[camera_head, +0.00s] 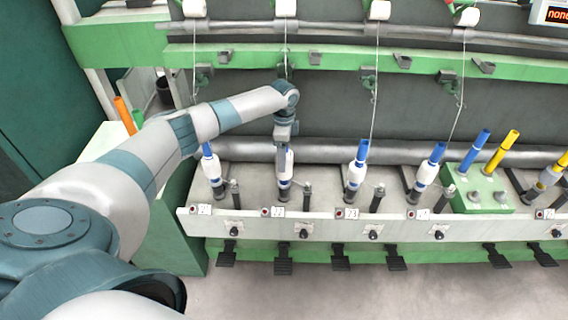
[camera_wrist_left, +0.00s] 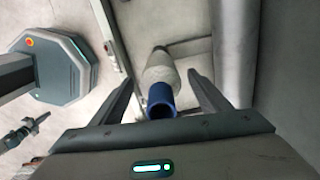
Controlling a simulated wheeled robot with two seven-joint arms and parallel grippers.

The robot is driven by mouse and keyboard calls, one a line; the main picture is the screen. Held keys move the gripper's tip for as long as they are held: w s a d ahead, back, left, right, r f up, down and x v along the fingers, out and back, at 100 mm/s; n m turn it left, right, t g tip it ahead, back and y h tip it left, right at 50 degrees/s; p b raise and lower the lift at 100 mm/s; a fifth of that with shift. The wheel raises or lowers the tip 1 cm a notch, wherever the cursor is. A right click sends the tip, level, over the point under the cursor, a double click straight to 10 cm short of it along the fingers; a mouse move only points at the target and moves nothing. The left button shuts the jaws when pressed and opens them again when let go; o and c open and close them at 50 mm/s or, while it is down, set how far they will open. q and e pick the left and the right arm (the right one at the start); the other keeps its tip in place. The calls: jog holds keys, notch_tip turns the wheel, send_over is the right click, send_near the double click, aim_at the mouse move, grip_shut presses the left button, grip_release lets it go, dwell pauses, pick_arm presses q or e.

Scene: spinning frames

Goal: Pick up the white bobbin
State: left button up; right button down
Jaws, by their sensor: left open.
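A white bobbin (camera_head: 285,166) stands upright on a spindle at station 2, below my left gripper (camera_head: 285,150), which hides its top. In the left wrist view the white bobbin (camera_wrist_left: 161,70) with its blue tube end lies between the two open fingers of my left gripper (camera_wrist_left: 160,78). A gap shows on each side of it, so the fingers do not grip it. Other white bobbins on blue tubes stand at station 1 (camera_head: 211,168), station 3 (camera_head: 358,172) and station 4 (camera_head: 429,170).
A green holder (camera_head: 482,190) with blue and yellow empty tubes stands right of station 4. A bobbin with a yellow tube (camera_head: 546,180) stands at far right. A grey roller (camera_head: 330,150) runs behind the spindles.

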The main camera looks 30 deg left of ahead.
pick_arm(q)
jog(key=c, duration=1.7)
jog(key=shift+w+r, duration=0.1)
jog(key=shift+r, duration=0.05)
jog(key=shift+r+b, duration=0.4)
jog(key=shift+r, duration=0.2)
notch_tip(320, 180, up, 2)
jog(key=shift+r+b, duration=0.1)
jog(key=shift+b, duration=0.5)
jog(key=d+r+b, duration=0.1)
jog(key=d+r, duration=0.1)
jog(key=d, duration=0.2)
jog(key=d+r+b, duration=0.1)
jog(key=d+r, duration=0.2)
jog(key=d+r+b, duration=0.1)
jog(key=d+r, duration=0.1)
jog(key=d, duration=0.2)
jog(key=shift+d+r, duration=0.2)
jog(key=shift+d, duration=0.15)
